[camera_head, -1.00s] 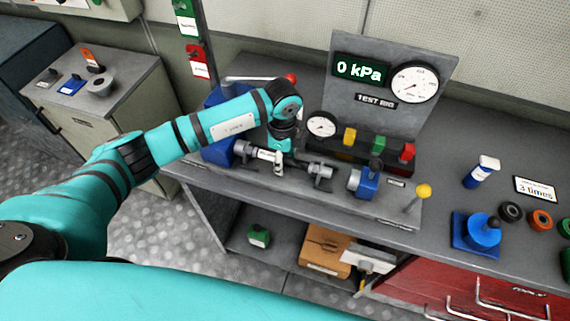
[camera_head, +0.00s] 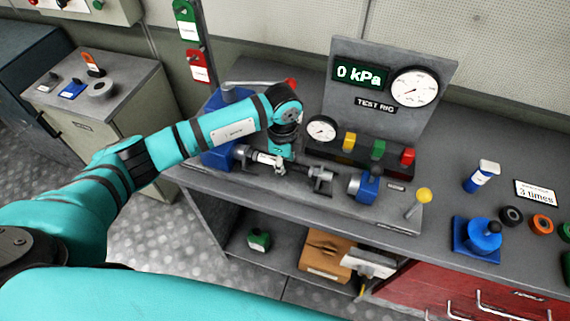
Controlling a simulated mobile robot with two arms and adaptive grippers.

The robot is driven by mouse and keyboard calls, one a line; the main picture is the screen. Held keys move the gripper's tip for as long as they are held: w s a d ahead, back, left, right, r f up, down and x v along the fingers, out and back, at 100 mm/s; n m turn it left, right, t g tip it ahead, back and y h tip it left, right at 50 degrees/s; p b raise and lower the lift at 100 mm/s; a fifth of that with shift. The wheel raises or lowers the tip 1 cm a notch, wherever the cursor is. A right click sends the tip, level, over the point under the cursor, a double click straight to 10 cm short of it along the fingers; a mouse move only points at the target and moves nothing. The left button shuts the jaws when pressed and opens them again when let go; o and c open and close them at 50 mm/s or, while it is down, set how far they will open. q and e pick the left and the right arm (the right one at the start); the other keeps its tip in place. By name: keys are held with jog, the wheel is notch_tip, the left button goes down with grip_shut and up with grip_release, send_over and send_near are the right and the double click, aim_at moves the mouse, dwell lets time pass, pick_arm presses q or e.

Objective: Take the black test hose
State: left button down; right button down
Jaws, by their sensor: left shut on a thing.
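A dark, hose-like piece with a white label (camera_head: 262,158), apparently the black test hose, lies across the front of the test rig between a grey end fitting on the left and a grey bracket (camera_head: 320,179) on the right. My left gripper (camera_head: 280,169) points down onto it from above and is shut on it. The wrist and small scale hide part of the fingers and the piece. My right gripper is not in view.
The test rig panel (camera_head: 380,108) with gauges stands behind, reading 0 kPa. Yellow, green and red blocks stand before it. A blue fitting (camera_head: 364,186) and a yellow-knobbed lever (camera_head: 424,195) are to the right. A spray can-like bottle (camera_head: 482,177) stands on the bench.

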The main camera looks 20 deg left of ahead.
aim_at(295, 164)
pick_arm(q)
jog(key=shift+w+d+r, duration=0.1)
jog(key=shift+d, duration=0.1)
jog(key=shift+d, duration=0.35)
jog(key=shift+d, duration=0.35)
jog(key=shift+d, duration=0.65)
jog(key=shift+r+p, duration=1.4)
jog(key=shift+r, duration=0.45)
jog(key=shift+r+p, duration=1.85)
jog(key=shift+r, duration=0.75)
